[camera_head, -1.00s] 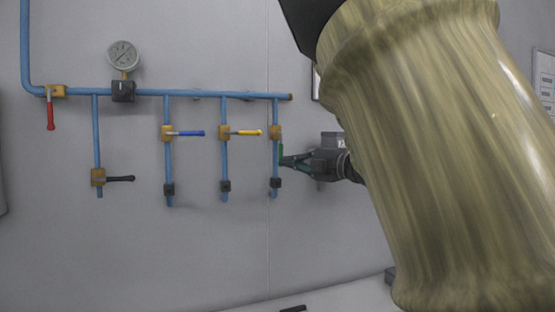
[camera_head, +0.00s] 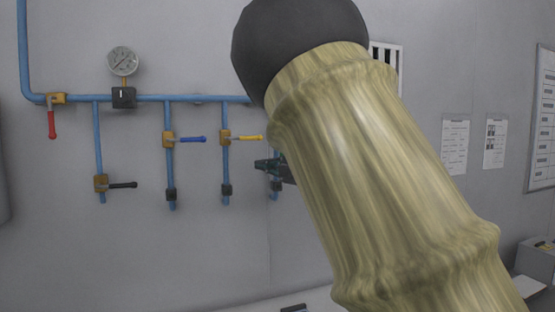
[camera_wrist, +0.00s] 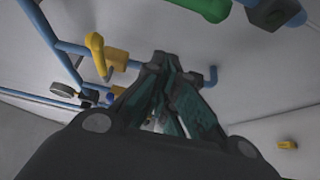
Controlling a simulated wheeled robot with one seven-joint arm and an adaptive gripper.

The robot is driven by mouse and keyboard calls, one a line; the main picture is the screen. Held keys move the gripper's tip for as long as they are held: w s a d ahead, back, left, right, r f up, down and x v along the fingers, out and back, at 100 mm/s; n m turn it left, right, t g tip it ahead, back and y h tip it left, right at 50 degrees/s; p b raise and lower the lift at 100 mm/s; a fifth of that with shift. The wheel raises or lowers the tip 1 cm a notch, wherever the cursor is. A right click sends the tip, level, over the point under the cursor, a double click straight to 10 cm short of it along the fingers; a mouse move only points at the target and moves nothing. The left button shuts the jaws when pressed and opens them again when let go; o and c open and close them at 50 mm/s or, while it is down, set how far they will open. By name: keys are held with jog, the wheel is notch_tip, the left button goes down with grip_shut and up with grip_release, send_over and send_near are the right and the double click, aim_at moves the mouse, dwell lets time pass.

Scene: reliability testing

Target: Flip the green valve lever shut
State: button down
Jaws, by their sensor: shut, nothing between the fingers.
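The green lever (camera_wrist: 203,8) shows at the top edge of the wrist view, cut off by the frame. It lies beside a blue pipe, near that pipe's black fitting (camera_wrist: 268,12). In the head view my arm hides the green valve; only the pipe's lower end (camera_head: 276,194) shows. My gripper (camera_head: 260,164) is shut and empty, its tips between the yellow-lever pipe and the rightmost pipe. In the wrist view my gripper (camera_wrist: 163,66) overlaps the yellow-lever pipe, apart from the green lever.
A yellow lever (camera_head: 250,138), a blue lever (camera_head: 192,139) and a black lever (camera_head: 122,185) point right. A red lever (camera_head: 52,124) hangs down. A gauge (camera_head: 123,61) sits above the main pipe. The wall below the pipes is bare.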

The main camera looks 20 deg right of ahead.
jog(key=shift+w+d+p, duration=0.2)
jog(key=shift+d+p, duration=0.25)
jog(key=shift+d, duration=0.55)
jog(key=shift+w+d+p, duration=0.15)
jog(key=shift+d+p, duration=0.3)
jog(key=shift+d, duration=0.55)
jog(key=shift+d, duration=0.1)
